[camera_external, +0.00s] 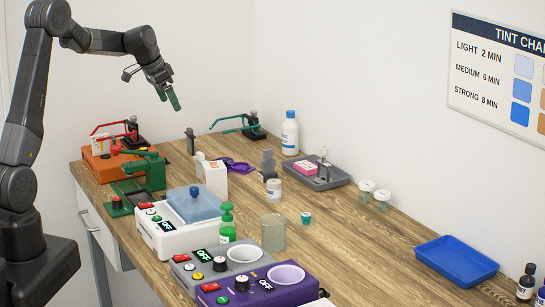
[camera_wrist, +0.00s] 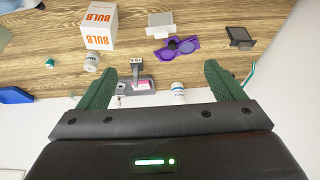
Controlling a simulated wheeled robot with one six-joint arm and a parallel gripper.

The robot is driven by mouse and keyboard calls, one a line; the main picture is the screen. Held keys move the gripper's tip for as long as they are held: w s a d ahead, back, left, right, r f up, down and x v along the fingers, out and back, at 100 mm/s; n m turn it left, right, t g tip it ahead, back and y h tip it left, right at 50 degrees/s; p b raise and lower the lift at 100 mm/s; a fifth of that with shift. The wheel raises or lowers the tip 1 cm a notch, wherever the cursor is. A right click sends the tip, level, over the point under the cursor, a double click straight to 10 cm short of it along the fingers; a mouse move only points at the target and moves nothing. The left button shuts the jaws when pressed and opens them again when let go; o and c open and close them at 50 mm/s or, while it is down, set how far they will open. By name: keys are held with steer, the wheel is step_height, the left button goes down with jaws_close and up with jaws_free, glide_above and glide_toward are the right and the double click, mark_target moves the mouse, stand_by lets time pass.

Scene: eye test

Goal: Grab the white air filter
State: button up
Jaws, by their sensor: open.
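My gripper (camera_external: 170,99) has green fingers and is open and empty, high above the back of the bench. In the wrist view its fingers (camera_wrist: 160,70) stand wide apart with nothing held between them. A pale, whitish rectangular piece (camera_wrist: 159,20) on a small base stands on the bench at the top middle of the wrist view. It looks like the white air filter, but I cannot be sure. In the external view a small white top (camera_external: 200,156) shows behind the white box and may be the same piece; the rest is hidden.
The white BULB box (camera_wrist: 99,25) and purple glasses (camera_wrist: 177,48) are near the pale piece. A dark stand (camera_wrist: 240,38) is to its right. A tall blue-capped bottle (camera_external: 290,134) stands by the wall. Devices crowd the bench front; a blue tray (camera_external: 456,262) lies right.

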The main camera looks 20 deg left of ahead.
steer(key=shift+c, duration=0.2)
steer(key=b, duration=0.8)
glide_toward(198, 158)
steer(key=x, duration=0.3)
steer(key=p+x, duration=0.1)
steer(key=x, duration=0.2)
steer(key=shift+d+f+p, duration=0.25)
steer(key=shift+d+p, duration=0.05)
steer(key=shift+p+x, duration=0.95)
steer(key=shift+x, duration=1.8)
steer(key=shift+a, duration=0.15)
steer(key=shift+c, duration=0.4)
steer(key=c, duration=0.8)
